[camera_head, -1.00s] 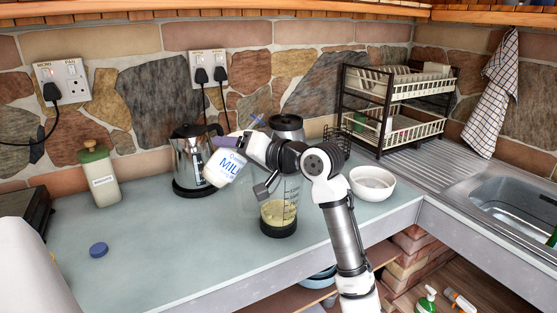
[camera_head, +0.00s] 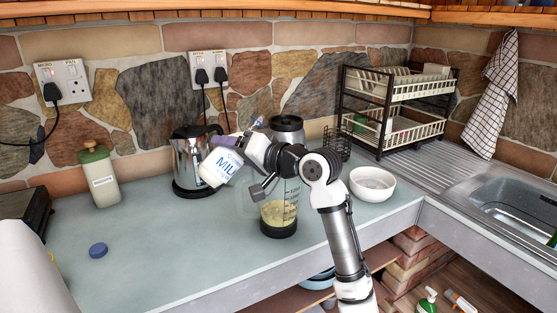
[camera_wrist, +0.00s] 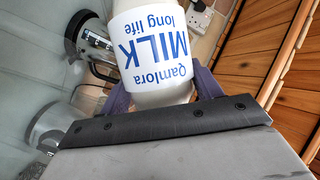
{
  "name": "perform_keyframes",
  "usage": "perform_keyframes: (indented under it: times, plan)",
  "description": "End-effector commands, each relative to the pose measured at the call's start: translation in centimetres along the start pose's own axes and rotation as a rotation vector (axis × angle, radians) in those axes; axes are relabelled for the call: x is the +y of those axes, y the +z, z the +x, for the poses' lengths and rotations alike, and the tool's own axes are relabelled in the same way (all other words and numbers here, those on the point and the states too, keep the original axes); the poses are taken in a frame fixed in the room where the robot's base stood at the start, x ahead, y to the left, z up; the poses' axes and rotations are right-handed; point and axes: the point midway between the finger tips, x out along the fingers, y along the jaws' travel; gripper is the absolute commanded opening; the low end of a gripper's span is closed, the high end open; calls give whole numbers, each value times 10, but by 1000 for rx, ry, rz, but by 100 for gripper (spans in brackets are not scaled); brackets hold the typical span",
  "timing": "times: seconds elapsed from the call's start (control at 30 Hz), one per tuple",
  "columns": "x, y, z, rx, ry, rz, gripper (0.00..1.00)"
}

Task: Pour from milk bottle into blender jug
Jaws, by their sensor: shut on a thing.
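The white milk bottle (camera_head: 220,166) with blue lettering is held tilted by my gripper (camera_head: 232,148), above the counter and to the upper left of the blender jug. In the wrist view the bottle (camera_wrist: 152,45) sits between the purple fingers of my gripper (camera_wrist: 160,92), its label upside down. The clear blender jug (camera_head: 279,212) stands on the counter below my wrist, with pale yellowish contents above its dark base. My arm hides part of the jug's top. I cannot see the bottle's mouth clearly or any stream of milk.
A steel kettle (camera_head: 190,165) stands close behind the bottle. A blue cap (camera_head: 98,250) lies on the front left of the counter (camera_head: 150,260). A white bowl (camera_head: 372,184) is to the right of my arm. A green-topped container (camera_head: 103,182) stands at the left.

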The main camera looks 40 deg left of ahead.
Motion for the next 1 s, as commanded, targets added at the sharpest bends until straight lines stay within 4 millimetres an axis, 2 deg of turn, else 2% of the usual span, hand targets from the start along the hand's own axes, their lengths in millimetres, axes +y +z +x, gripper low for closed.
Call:
perform_keyframes:
  times: [1.0]
  plan:
    - [-9, -2, 1, 24, -45, 100, 18]
